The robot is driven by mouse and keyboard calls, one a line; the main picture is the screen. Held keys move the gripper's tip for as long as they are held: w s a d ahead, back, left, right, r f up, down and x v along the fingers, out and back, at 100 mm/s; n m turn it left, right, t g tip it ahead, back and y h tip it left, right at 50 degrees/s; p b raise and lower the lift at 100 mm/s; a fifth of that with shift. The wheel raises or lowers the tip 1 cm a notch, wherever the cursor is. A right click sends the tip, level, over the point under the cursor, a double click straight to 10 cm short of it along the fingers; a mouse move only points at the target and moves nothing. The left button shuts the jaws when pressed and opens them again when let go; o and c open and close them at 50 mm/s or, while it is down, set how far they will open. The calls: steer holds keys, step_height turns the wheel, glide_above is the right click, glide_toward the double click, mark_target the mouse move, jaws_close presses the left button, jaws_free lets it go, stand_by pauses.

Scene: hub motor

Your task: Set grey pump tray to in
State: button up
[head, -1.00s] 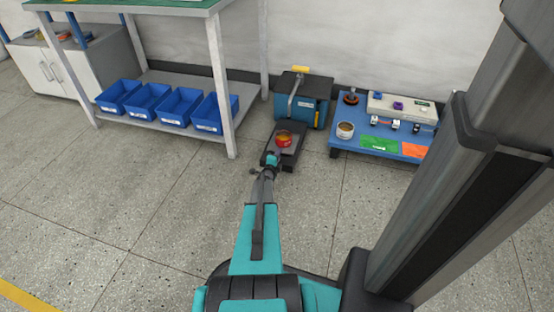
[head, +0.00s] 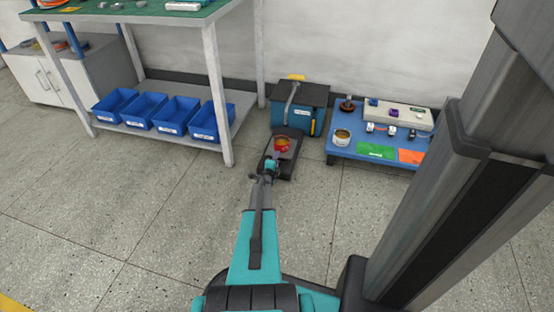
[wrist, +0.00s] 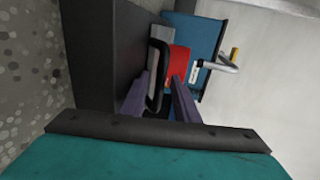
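The grey pump tray (head: 287,169) sticks out toward me, low in front of the blue pump box (head: 311,121). A red container (head: 283,149) with an orange-brown top sits on it, and it also shows in the wrist view (wrist: 179,61). My gripper (head: 272,162) is at the near end of the tray. In the wrist view, my two fingers (wrist: 162,85) stand apart on either side of a black loop handle (wrist: 153,62). I cannot tell whether they touch it. The pump box (wrist: 205,37) shows behind the red container.
A blue low platform (head: 342,151) with a tin, green and orange cards and a grey device stands right of the pump. A workbench (head: 218,95) with blue bins (head: 161,112) on its lower shelf stands left. The floor in front is clear.

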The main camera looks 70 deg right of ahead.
steer(key=shift+a+f, duration=0.1)
steer(key=shift+a, duration=0.05)
steer(key=b+v, duration=0.1)
steer(key=v, duration=0.6)
steer(key=shift+a, duration=0.4)
stand_by(0.5)
